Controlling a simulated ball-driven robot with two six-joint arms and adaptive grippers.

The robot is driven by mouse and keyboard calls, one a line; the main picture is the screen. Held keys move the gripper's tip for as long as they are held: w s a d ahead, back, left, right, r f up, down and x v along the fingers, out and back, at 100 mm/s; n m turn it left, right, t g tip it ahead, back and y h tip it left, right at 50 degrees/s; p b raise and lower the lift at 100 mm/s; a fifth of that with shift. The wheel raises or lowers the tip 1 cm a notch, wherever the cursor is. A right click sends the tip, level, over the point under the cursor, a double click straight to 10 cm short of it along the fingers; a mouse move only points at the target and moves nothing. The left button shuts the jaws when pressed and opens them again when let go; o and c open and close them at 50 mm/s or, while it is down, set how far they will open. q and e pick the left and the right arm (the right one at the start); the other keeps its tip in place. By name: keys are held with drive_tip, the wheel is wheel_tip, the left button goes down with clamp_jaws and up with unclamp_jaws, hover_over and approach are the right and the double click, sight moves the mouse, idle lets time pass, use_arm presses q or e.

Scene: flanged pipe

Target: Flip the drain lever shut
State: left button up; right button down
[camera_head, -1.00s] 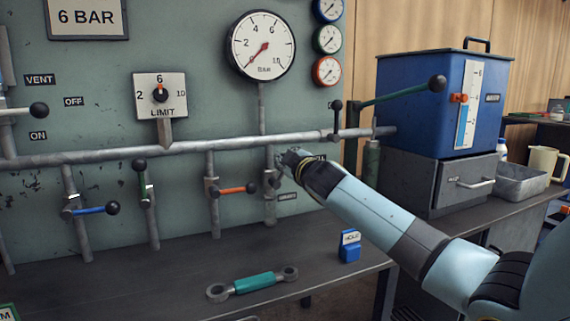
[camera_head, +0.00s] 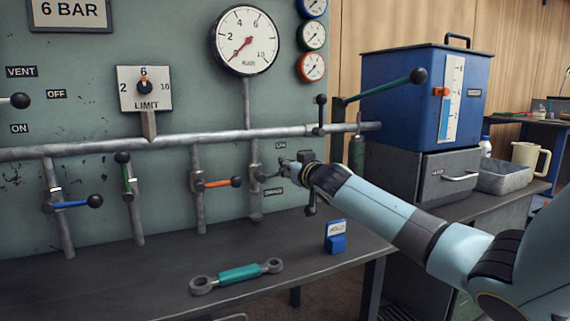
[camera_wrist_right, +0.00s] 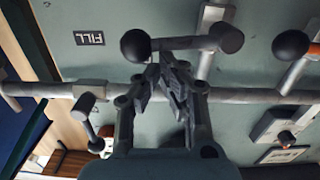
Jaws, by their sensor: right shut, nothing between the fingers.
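A short grey lever with a black knob (camera_wrist_right: 136,45) is on the rightmost vertical pipe, just below the main pipe. In the head view its valve body (camera_head: 258,176) shows, and its outer end is hidden behind my gripper. No label that I can read says drain; the label near it in the wrist view reads FILL (camera_wrist_right: 89,38). My right gripper (camera_head: 290,164) is at this lever, just right of the valve. In the wrist view its fingers (camera_wrist_right: 168,72) are together, overlapping the lever arm near the knob; I cannot tell whether they touch it. My left gripper is out of view.
The main pipe (camera_head: 110,148) runs behind my gripper. Orange (camera_head: 218,184), green (camera_head: 126,175) and blue (camera_head: 72,204) levers are to the left. A long green lever (camera_head: 385,88) is by the blue tank (camera_head: 405,115). A turquoise-gripped tool (camera_head: 238,273) and blue tag stand (camera_head: 336,238) are on the bench.

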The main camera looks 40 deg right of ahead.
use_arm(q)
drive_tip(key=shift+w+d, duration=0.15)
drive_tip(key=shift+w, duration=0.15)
use_arm(e)
drive_tip(key=shift+d+f, duration=0.15)
drive_tip(key=shift+f, duration=0.15)
use_arm(q)
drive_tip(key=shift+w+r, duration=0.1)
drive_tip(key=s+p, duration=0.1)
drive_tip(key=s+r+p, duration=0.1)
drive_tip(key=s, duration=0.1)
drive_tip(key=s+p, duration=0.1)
drive_tip(key=p, duration=0.1)
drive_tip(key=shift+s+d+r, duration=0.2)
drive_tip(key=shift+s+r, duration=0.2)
use_arm(e)
drive_tip(key=s+a+r, duration=0.2)
drive_tip(key=s+r, duration=0.2)
drive_tip(key=s, duration=0.6)
drive_tip(key=shift+s+a+r, duration=0.2)
drive_tip(key=shift+s+a, duration=0.05)
drive_tip(key=shift+a, duration=0.05)
